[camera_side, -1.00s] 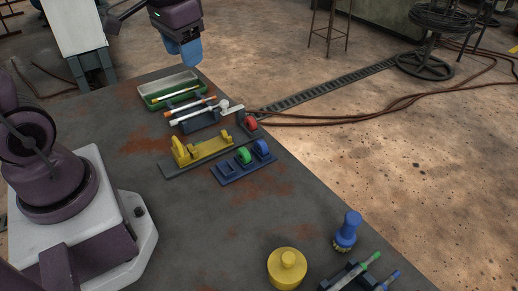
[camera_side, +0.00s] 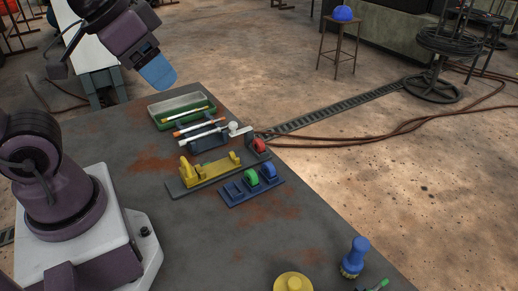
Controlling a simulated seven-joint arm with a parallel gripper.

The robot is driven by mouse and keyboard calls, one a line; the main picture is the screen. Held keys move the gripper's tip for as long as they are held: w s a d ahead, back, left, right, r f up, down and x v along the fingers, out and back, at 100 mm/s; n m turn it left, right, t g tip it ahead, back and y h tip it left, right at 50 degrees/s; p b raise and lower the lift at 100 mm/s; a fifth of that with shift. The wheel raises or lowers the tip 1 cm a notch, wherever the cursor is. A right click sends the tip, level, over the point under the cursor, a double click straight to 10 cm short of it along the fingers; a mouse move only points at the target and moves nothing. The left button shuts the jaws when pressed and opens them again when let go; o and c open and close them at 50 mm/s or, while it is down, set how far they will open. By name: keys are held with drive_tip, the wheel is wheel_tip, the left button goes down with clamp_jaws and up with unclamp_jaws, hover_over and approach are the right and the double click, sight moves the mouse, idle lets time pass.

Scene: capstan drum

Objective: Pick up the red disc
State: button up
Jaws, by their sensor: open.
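The red disc (camera_side: 259,146) stands on edge near the right edge of the table, on a small dark base. A green disc (camera_side: 252,178) and a blue disc (camera_side: 269,171) stand upright in a blue slotted rack (camera_side: 234,195) just in front of it. My gripper (camera_side: 160,75), with blue fingers, is in the air above the far left of the table, up and to the left of the red disc and well apart from it. It is open and no object shows in it.
A yellow fixture (camera_side: 197,172) on a grey plate is left of the red disc. Behind are a grey rack (camera_side: 208,141) with rods and a green tray (camera_side: 157,119). A blue-handled brush (camera_side: 356,256) and yellow knobbed piece (camera_side: 293,284) are in front.

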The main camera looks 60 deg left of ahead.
drive_tip(key=shift+f, duration=0.1)
drive_tip(key=shift+c, duration=0.3)
drive_tip(key=n+g, duration=0.6)
drive_tip(key=n, duration=1.2)
hover_over(259, 140)
wheel_tip(259, 140, down, 20)
wheel_tip(259, 140, down, 12)
drive_tip(key=shift+a+f, duration=0.1)
drive_tip(key=shift+f, duration=0.1)
clamp_jaws()
